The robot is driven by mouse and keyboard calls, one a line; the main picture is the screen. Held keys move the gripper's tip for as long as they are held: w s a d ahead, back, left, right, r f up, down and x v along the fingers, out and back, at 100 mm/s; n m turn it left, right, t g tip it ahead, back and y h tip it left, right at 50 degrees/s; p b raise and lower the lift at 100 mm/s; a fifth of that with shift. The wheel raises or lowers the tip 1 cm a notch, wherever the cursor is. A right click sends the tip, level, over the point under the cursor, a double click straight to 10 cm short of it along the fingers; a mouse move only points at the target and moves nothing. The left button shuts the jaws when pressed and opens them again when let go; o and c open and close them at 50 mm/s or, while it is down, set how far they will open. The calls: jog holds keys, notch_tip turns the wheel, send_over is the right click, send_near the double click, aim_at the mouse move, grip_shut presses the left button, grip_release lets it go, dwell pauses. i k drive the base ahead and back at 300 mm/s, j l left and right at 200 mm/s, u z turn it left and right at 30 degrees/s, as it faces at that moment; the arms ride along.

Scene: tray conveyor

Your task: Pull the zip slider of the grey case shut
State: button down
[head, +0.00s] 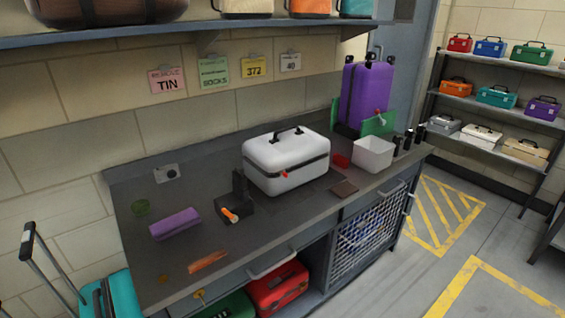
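A pale grey, nearly white case (285,150) with a black top handle stands on the dark workbench, its lid down. A dark zip band (308,170) runs around its middle. A small red tab (284,175), which looks like the zip slider, sits on this band at the front, left of the middle of the visible front. I cannot tell how much of the zip is closed. The case's far sides are hidden. My gripper is not in view.
A black stand (237,195) with an orange-handled tool (230,215) is close left of the case. A white bin (373,154), a red block (340,161) and a brown pad (344,188) are to its right. A purple roll (175,223) lies on the left. Bench front is partly clear.

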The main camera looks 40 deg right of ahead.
aim_at(274, 185)
jog(key=i+l, duration=0.15)
jog(key=l, duration=0.25)
jog(key=i+l, duration=0.1)
jog(key=l, duration=0.25)
jog(key=i+l, duration=0.15)
jog(key=l, duration=0.25)
jog(key=i+l, duration=0.15)
jog(key=l, duration=0.25)
jog(key=u, duration=0.05)
